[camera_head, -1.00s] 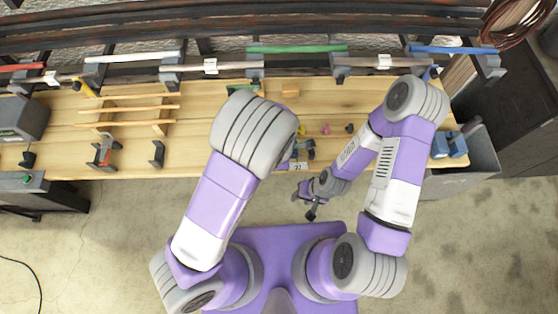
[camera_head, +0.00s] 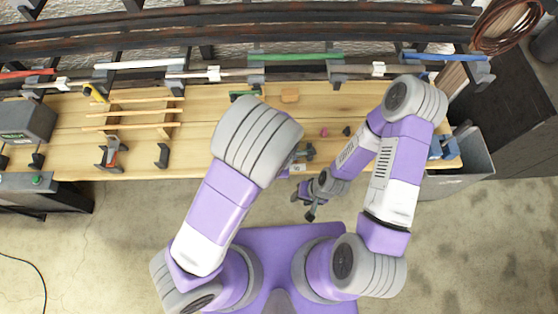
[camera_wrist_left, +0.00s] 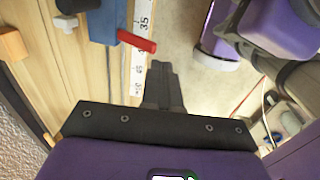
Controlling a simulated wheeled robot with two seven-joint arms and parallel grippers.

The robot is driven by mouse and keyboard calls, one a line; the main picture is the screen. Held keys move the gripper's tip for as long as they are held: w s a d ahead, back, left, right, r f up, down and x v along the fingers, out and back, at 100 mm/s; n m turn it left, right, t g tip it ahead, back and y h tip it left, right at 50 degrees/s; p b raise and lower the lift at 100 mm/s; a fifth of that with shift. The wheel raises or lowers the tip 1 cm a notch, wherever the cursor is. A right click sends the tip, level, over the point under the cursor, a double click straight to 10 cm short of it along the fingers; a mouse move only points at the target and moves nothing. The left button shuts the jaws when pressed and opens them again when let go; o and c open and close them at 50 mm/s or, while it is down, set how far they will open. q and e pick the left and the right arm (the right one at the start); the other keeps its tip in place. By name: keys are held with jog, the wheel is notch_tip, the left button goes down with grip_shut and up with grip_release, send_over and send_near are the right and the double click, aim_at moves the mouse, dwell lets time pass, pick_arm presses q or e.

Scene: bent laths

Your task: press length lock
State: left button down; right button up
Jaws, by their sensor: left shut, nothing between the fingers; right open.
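In the left wrist view, a red lever (camera_wrist_left: 137,41) sticks out from a blue block (camera_wrist_left: 107,22) over a white ruler strip (camera_wrist_left: 138,75) on the wooden bench; I take it for the length lock. My left gripper (camera_wrist_left: 160,66) is shut and empty, its dark fingertips just beside the ruler strip and close to the red lever. A small gap shows between them in the picture; the height difference cannot be told. In the head view, my left forearm hides this gripper and most of the lock area. My right gripper (camera_head: 305,201) is open and empty, in front of the bench edge.
The wooden bench (camera_head: 205,128) carries thin wooden laths (camera_head: 130,113) and clamps at left. A rack with coloured rods, including a green one (camera_head: 295,57), runs along the back. A grey bin (camera_head: 475,158) stands at right. Bare floor lies in front of the bench.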

pick_arm(q)
jog(key=s+r, duration=0.2)
jog(key=shift+s+r+p, duration=0.35)
jog(key=shift+s, duration=0.05)
pick_arm(e)
jog(key=shift+s+r, duration=0.4)
jog(key=shift+r, duration=0.3)
pick_arm(q)
jog(key=shift+w, duration=0.1)
pick_arm(e)
jog(key=shift+w, duration=0.1)
notch_tip(320, 180, down, 19)
jog(key=b, duration=1.9)
jog(key=shift+f, duration=0.15)
pick_arm(q)
jog(key=s+a+f+m+h, duration=0.1)
jog(key=a+f+m, duration=0.3)
jog(key=f, duration=0.6)
jog(key=s+a+f+m+h, duration=0.1)
jog(key=s+a+f+m, duration=0.2)
jog(key=f+m, duration=0.3)
jog(key=s+a+f+m+g+h, duration=0.1)
jog(key=a+f+m, duration=0.4)
jog(key=f, duration=0.9)
jog(key=shift+s+a+f+h+b, duration=0.2)
jog(key=shift+s+a+h+b, duration=0.1)
jog(key=shift+s+h, duration=0.3)
pick_arm(e)
jog(key=shift+o, duration=0.2)
jog(key=shift+f, duration=0.15)
